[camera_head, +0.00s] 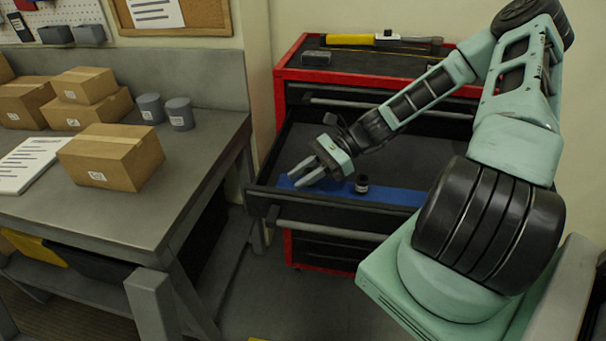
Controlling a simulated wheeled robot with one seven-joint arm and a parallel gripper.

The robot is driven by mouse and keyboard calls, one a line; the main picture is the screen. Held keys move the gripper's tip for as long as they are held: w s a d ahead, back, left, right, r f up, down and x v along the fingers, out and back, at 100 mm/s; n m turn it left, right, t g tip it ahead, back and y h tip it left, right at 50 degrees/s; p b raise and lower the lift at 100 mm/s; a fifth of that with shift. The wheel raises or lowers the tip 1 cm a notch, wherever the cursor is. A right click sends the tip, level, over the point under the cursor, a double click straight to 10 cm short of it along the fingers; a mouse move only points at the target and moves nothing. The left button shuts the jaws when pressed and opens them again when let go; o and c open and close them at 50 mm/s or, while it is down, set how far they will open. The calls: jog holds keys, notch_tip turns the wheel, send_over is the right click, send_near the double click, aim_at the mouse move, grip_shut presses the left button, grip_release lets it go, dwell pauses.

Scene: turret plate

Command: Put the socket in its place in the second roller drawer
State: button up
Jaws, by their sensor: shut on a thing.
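My gripper (301,173) is inside the open drawer (318,208), low over the left end of a blue strip (396,195). Its two pale fingers point to the left and toward the front. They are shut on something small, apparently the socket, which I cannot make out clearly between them. A small dark cylinder (361,184) like a socket, with a pale mark, stands upright on the blue strip. It is to the right of my gripper and apart from it. I cannot tell any recess in the strip at this size.
My arm crosses the drawer's right side. A grey workbench (215,140) with boxes (111,155) and grey cups (180,114) stands at the left.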

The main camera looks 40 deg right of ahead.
jog(key=shift+f, duration=0.15)
jog(key=o, duration=1)
jog(key=shift+r, duration=0.2)
jog(key=b+v, duration=0.2)
jog(key=v, duration=1)
jog(key=shift+b, duration=0.4)
